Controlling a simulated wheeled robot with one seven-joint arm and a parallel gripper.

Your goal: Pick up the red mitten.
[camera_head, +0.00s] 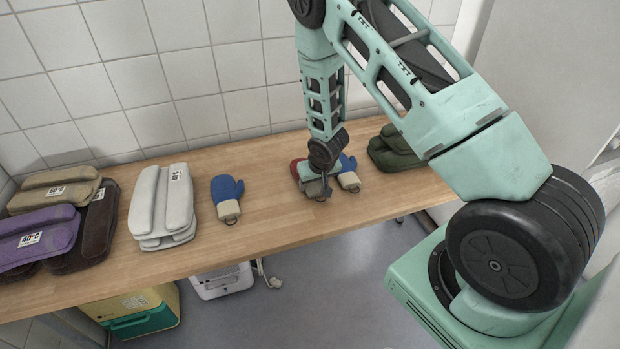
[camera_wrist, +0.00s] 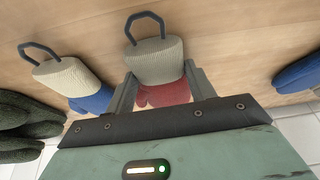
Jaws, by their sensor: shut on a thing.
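The red mitten (camera_head: 297,167) lies at the wooden bench, mostly hidden behind my gripper (camera_head: 318,190) in the head view. In the wrist view the red mitten (camera_wrist: 163,95) has a cream knitted cuff and a dark hanging loop. My gripper (camera_wrist: 160,82) is shut on it, with one finger on each side near the cuff. Whether the mitten still touches the bench is not clear.
A blue mitten (camera_head: 348,174) lies close to the right of my gripper; another blue mitten (camera_head: 228,197) lies further left. Folded green cloth (camera_head: 392,150) is at right, white (camera_head: 163,203) and purple (camera_head: 38,240) stacks at left. The tiled wall (camera_head: 150,75) is behind the bench (camera_head: 270,215).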

